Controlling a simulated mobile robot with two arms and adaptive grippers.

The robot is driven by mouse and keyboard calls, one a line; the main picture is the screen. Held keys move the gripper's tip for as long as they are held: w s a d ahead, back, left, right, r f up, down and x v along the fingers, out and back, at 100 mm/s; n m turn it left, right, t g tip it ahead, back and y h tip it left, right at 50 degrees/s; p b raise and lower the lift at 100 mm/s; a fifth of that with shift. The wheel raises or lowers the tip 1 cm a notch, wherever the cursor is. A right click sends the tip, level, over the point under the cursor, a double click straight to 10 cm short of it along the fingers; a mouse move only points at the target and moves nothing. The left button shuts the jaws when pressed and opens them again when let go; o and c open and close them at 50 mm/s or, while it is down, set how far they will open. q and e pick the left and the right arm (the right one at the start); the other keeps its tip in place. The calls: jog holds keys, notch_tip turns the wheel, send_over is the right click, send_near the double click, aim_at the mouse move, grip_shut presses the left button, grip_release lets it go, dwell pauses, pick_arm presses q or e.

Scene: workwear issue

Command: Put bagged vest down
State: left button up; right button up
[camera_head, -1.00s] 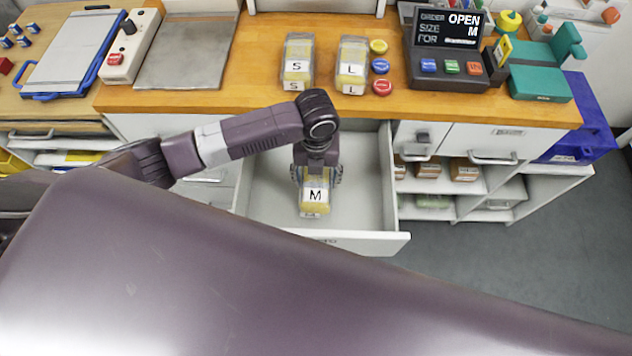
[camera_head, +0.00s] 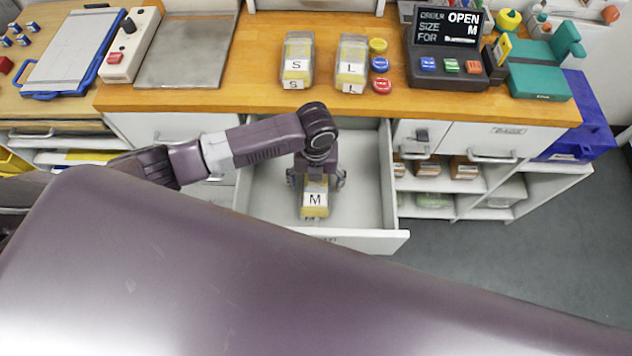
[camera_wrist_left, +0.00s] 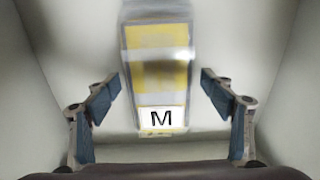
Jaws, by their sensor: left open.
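The bagged vest marked M (camera_head: 314,200) is a yellow and clear packet with a white label. It sits inside the open drawer (camera_head: 269,190), and it also shows in the left wrist view (camera_wrist_left: 160,75). My left gripper (camera_head: 316,182) is over the packet from above. In the left wrist view its fingers (camera_wrist_left: 160,97) stand apart on both sides of the packet, with a gap on each side. It is open and holds nothing. My right gripper is not in view.
Bagged vests marked S (camera_head: 297,60) and L (camera_head: 351,63) lie on the wooden counter (camera_head: 230,98) above the drawer. A display terminal (camera_head: 447,50) reads OPEN, size M. The drawer's front panel (camera_head: 370,242) and side walls surround the gripper. Drawer floor beside the packet is clear.

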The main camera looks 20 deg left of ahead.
aim_at(316, 183)
pick_arm(q)
jog(key=shift+r, duration=0.25)
notch_tip(316, 183, up, 12)
jog(key=shift+b, duration=0.4)
dwell(0.3)
